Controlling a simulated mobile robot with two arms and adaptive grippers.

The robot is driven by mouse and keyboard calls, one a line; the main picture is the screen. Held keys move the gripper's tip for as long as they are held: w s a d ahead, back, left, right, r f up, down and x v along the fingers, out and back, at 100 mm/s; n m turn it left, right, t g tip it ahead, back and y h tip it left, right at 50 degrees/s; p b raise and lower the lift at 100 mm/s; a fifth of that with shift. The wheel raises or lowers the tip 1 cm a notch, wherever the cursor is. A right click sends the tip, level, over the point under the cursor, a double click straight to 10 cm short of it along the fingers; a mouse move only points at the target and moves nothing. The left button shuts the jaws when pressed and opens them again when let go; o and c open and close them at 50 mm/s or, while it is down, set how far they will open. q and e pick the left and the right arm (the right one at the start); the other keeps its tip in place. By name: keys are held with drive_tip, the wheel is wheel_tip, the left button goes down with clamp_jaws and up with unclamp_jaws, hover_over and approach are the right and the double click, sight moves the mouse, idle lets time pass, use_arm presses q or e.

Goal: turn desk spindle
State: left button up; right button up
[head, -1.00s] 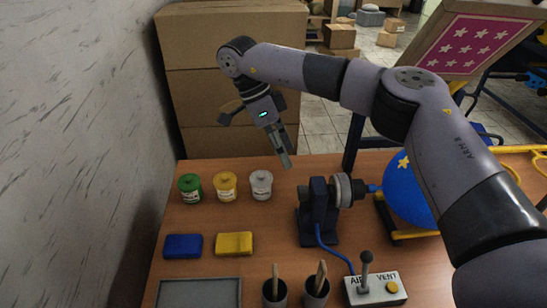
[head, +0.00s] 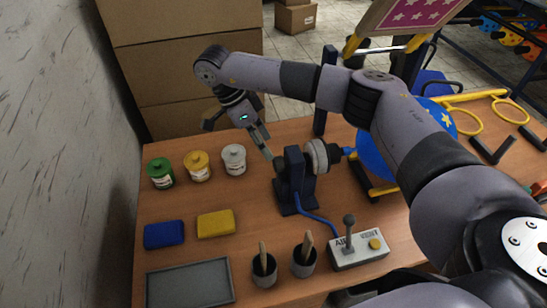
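The desk spindle has a dark blue stand (head: 293,178) on the table, with a grey round wheel (head: 318,155) on its right side. My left gripper is not in view.
Green, yellow and white jars (head: 198,166) stand at the left. Blue and yellow blocks (head: 215,223), a grey tray (head: 189,284), two cups (head: 304,262) with wooden sticks and an air/vent control box (head: 358,249) sit nearer. A blue hose joins box and stand.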

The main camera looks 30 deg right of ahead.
sight(274, 159)
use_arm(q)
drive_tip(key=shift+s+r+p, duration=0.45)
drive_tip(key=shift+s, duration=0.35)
use_arm(e)
drive_tip(key=shift+x, duration=3.3)
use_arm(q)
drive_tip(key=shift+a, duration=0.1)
use_arm(e)
drive_tip(key=shift+s, duration=0.1)
drive_tip(key=shift+c, duration=0.2)
drive_tip(key=c, duration=0.4)
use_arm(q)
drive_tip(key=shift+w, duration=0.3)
use_arm(e)
drive_tip(key=c, duration=0.7)
